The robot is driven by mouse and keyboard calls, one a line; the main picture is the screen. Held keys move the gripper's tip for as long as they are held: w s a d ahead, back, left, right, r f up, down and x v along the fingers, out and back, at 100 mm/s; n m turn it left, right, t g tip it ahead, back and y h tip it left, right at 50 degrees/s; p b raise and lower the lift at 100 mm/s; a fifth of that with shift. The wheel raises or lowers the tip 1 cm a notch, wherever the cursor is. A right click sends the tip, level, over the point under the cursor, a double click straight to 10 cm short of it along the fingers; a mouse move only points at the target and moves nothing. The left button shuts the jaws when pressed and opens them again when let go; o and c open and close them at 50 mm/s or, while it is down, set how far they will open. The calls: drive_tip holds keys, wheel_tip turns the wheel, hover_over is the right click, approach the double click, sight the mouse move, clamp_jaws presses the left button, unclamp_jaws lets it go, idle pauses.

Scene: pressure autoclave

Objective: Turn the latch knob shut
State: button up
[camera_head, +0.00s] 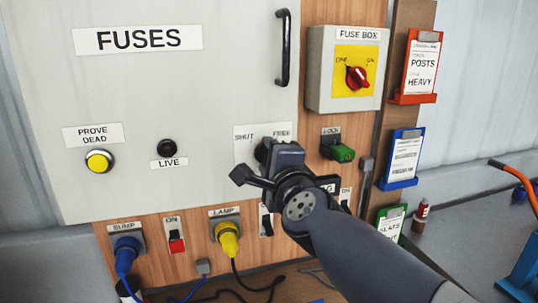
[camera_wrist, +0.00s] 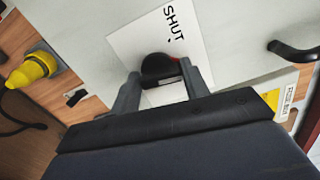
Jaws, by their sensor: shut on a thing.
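The latch knob (camera_wrist: 158,66) is a dark round knob on a white plate marked SHUT and FREE (camera_head: 246,150), low on the right of the pale FUSES panel (camera_head: 150,85). My gripper (camera_wrist: 164,88) is shut on the knob, with one grey finger on each side of it in the wrist view. In the head view my gripper (camera_head: 268,158) covers most of the knob and the lower part of its plate. Which mark the knob points at cannot be told. A bit of red shows beside it in the wrist view.
A black door handle (camera_head: 284,48) is above. The fuse box (camera_head: 346,68) with a red rotary switch and a green LOCK piece (camera_head: 342,153) are on the right. Below are a yellow LAMP plug (camera_head: 228,238), a blue SUMP plug (camera_head: 126,250) and hanging cables.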

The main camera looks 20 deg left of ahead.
drive_tip(key=n+p, duration=0.3)
drive_tip(key=n, duration=0.7)
drive_tip(key=shift+a+r, duration=0.1)
drive_tip(key=shift+n, duration=0.5)
drive_tip(key=o, duration=0.9)
drive_tip(key=shift+s, duration=0.1)
drive_tip(key=shift+o, duration=0.2)
drive_tip(key=shift+s, duration=0.1)
drive_tip(key=p+v, duration=0.2)
drive_tip(key=v, duration=0.8)
drive_tip(key=shift+s+d, duration=0.2)
drive_tip(key=shift+d, duration=0.05)
drive_tip(key=shift+w+f, duration=0.15)
drive_tip(key=shift+f, duration=0.1)
drive_tip(key=b+x, duration=0.1)
drive_tip(key=x, duration=0.9)
drive_tip(key=shift+w+a+b, duration=0.2)
drive_tip(key=shift+a+b, duration=0.05)
drive_tip(key=shift+b, duration=0.05)
